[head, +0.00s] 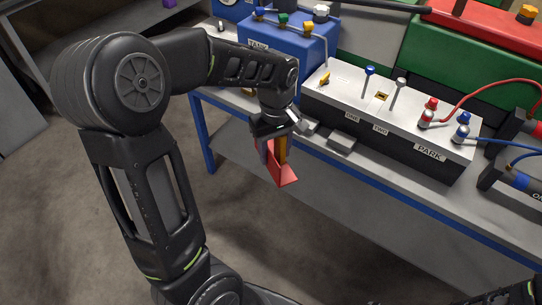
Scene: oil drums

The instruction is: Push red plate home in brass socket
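My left gripper (274,145) points down in front of the bench, beside the left end of the white-topped box. It appears shut on the red plate (283,174), which hangs below the fingers, clear of the bench. The plate's upper part is hidden by the gripper. A small brass square with a dark centre (382,96), which looks like the brass socket, sits in the box top, to the right of the gripper and apart from the plate. My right gripper is not in view.
The white-topped box (447,136) carries blue-topped and grey levers and red and blue cable plugs. A blue box (290,48) with coloured knobs stands behind the gripper. A small grey block (341,139) lies in front of the box. The bench front (400,190) is clear.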

